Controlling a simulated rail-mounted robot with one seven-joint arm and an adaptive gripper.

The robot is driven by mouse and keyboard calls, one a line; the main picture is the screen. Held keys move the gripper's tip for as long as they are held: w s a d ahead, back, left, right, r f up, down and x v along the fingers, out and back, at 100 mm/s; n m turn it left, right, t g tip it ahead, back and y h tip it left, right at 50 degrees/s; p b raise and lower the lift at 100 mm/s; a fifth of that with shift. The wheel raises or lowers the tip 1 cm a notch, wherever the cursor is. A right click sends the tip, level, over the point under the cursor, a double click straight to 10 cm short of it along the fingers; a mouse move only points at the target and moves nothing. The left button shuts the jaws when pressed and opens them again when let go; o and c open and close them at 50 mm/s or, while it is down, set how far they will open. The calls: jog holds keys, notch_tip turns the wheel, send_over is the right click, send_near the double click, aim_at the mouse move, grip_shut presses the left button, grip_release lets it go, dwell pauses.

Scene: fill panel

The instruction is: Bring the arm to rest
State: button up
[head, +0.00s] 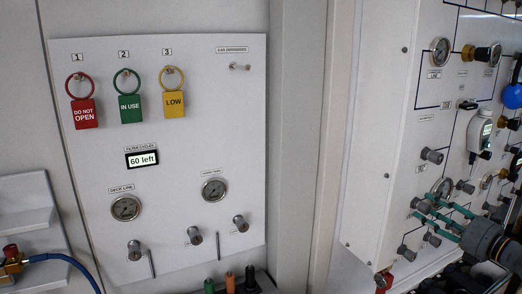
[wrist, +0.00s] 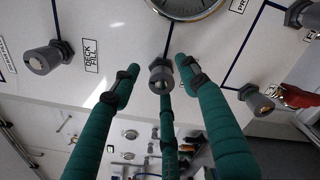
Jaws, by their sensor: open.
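My gripper (head: 426,211), with green wrapped fingers, is at the panel (head: 380,130) on the right in the head view. In the wrist view the fingers of my gripper (wrist: 158,72) are spread open, with a grey knob (wrist: 160,76) between and just beyond their tips. Whether a finger touches the knob I cannot tell. Nothing is held in the fingers.
In the wrist view a gauge (wrist: 185,5) sits above the knob, with another grey knob (wrist: 45,58) to the left and a red-handled fitting (wrist: 295,96) to the right. A blue round part (head: 512,96) is at the head view's right edge. A tag board (head: 170,150) hangs left.

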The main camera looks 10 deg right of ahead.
jog(key=n+p, duration=0.2)
jog(key=shift+r+n, duration=0.15)
jog(key=shift+n, duration=0.15)
jog(key=shift+p, duration=0.3)
jog(key=shift+n, duration=0.3)
jog(key=shift+s, duration=0.1)
